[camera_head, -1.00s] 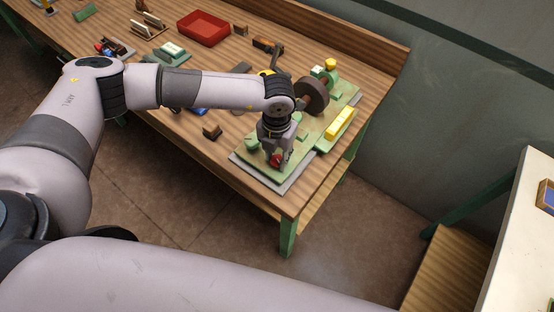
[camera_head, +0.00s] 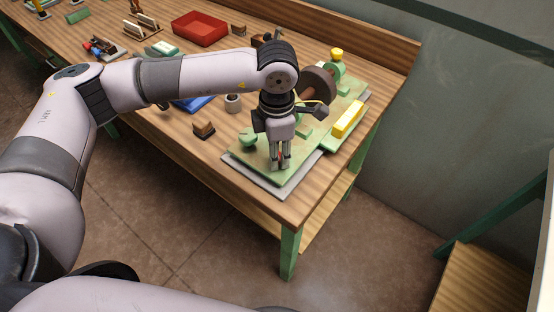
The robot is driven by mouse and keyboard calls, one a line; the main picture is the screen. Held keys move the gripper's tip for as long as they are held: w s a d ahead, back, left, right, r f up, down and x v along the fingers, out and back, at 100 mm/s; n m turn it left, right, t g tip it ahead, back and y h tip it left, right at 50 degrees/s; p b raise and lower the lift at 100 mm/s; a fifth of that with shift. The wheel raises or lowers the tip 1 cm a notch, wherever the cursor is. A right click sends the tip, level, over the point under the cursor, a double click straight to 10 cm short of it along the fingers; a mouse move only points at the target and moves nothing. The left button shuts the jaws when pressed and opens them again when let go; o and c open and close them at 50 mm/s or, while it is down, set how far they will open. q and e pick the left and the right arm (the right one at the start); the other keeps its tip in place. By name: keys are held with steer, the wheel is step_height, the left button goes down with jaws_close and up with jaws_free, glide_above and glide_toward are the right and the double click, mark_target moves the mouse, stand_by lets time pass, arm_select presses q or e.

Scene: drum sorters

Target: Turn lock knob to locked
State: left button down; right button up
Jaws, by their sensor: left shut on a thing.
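The green drum machine (camera_head: 262,168) lies on a grey plate at the near right corner of the wooden table. It carries a dark brown drum (camera_head: 318,86). My left gripper (camera_head: 281,163) points down over the near end of the green base, its fingers shut on the lock knob. Only a small reddish bit of the knob (camera_head: 281,157) shows between the fingers, so its angle cannot be told. My right gripper is out of view.
A yellow bar (camera_head: 348,119) lies along the machine's right side. A green round part (camera_head: 249,139) stands left of the gripper. A small brown block (camera_head: 204,130), a blue item (camera_head: 195,103) and a red tray (camera_head: 200,28) are on the table (camera_head: 160,120).

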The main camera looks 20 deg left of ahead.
arm_select(q)
steer(key=shift+m+b, duration=0.9)
steer(key=shift+b, duration=0.05)
steer(key=c, duration=1.2)
jaws_free()
steer(key=shift+c, duration=0.2)
steer(key=shift+r, duration=0.1)
